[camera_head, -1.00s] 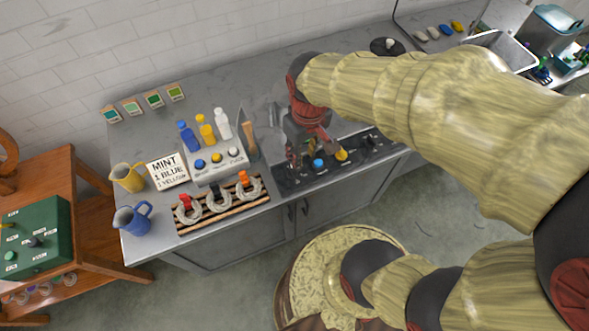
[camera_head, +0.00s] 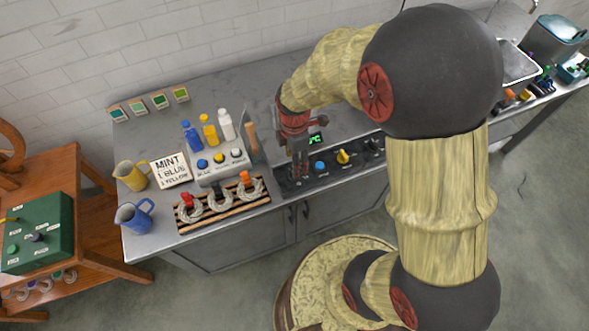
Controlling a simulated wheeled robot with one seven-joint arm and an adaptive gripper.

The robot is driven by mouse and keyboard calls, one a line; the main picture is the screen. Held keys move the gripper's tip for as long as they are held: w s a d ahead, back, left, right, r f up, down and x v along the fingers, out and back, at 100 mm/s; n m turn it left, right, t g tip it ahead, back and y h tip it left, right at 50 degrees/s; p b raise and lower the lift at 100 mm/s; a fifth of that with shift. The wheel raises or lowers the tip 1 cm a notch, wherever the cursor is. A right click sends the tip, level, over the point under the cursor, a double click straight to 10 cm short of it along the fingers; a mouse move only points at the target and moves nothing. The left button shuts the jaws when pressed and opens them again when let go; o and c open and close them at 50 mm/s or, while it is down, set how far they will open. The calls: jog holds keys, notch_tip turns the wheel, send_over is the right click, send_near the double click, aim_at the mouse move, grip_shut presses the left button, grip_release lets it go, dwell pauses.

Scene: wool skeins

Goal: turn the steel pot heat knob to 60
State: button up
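My gripper (camera_head: 298,170) points down at the left end of the black control panel (camera_head: 325,177) on the counter front. Its fingers are small and dark here, so I cannot tell whether they are open or shut, or whether they touch a knob under them. To its right on the panel are a blue knob (camera_head: 320,165), a yellow knob (camera_head: 343,156) and a black knob (camera_head: 374,143). The labels are too small to read. A green lit display (camera_head: 316,138) shows behind the panel. I cannot make out the steel pot; my arm covers part of that area.
Left of the panel are skeins on a striped rack (camera_head: 222,212), a button box with bottles, a MINT card (camera_head: 171,170), and yellow (camera_head: 131,176) and blue (camera_head: 134,216) jugs. An upright brown-topped piece (camera_head: 251,140) stands close to my gripper's left.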

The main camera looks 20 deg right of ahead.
jog(key=shift+f+b, duration=0.55)
jog(key=shift+f, duration=2.2)
jog(key=c, duration=0.3)
jog(key=c, duration=0.8)
jog(key=shift+c, duration=0.3)
